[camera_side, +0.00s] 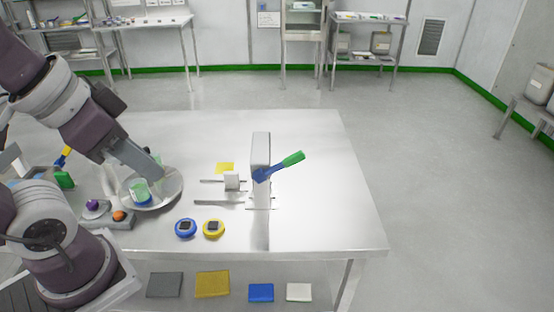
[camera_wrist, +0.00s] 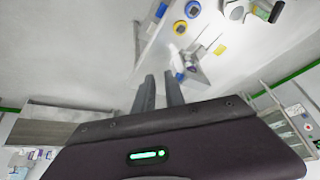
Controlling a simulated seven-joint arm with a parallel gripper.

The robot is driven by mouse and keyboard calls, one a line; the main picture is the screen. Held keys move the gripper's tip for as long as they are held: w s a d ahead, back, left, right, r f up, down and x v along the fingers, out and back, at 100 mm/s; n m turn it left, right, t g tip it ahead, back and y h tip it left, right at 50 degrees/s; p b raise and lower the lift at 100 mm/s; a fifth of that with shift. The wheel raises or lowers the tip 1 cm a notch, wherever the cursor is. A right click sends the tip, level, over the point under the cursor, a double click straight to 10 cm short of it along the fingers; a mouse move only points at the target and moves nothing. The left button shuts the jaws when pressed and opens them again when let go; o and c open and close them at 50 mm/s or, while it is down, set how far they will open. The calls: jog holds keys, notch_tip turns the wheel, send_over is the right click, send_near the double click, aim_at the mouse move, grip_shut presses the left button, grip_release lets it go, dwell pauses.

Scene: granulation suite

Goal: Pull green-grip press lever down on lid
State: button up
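The press (camera_side: 261,150) stands upright on the steel table, and its blue lever slants up to the right, ending in a green grip (camera_side: 294,158). The grip is raised and nothing touches it. A small white block (camera_side: 231,180) sits on rails left of the post; I cannot tell whether it is the lid. My gripper (camera_side: 158,174) is left of the press, above a round steel dish, well apart from the lever. In the wrist view my gripper's fingers (camera_wrist: 159,80) are apart with nothing visible between them. The press (camera_wrist: 195,65) shows just beyond them, its green grip not clearly visible.
The round dish (camera_side: 174,196) holds a green-and-blue container (camera_side: 140,190). A blue round device (camera_side: 186,228) and a yellow one (camera_side: 213,228) lie near the front edge. A yellow square (camera_side: 225,167) lies behind the block. The table (camera_side: 330,215) is clear right of the press.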

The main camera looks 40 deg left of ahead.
aim_at(293, 155)
jog(key=w+m, duration=0.4)
jog(key=w+m+g, duration=0.1)
jog(key=w+m, duration=0.3)
jog(key=shift+y, duration=0.3)
grip_shut()
jog(key=w+a+m+h, duration=0.2)
jog(key=w+a+m, duration=0.1)
jog(key=w+m, duration=0.5)
jog(key=w+a+m+h, duration=0.2)
jog(key=w+m+h, duration=0.1)
jog(key=w+m, duration=0.6)
jog(key=shift+w+a+f+m, duration=0.3)
jog(key=shift+a+f+m, duration=0.15)
jog(key=shift+m, duration=0.25)
jog(key=shift+d, duration=0.1)
jog(key=x, duration=1.4)
jog(key=shift+d, duration=0.1)
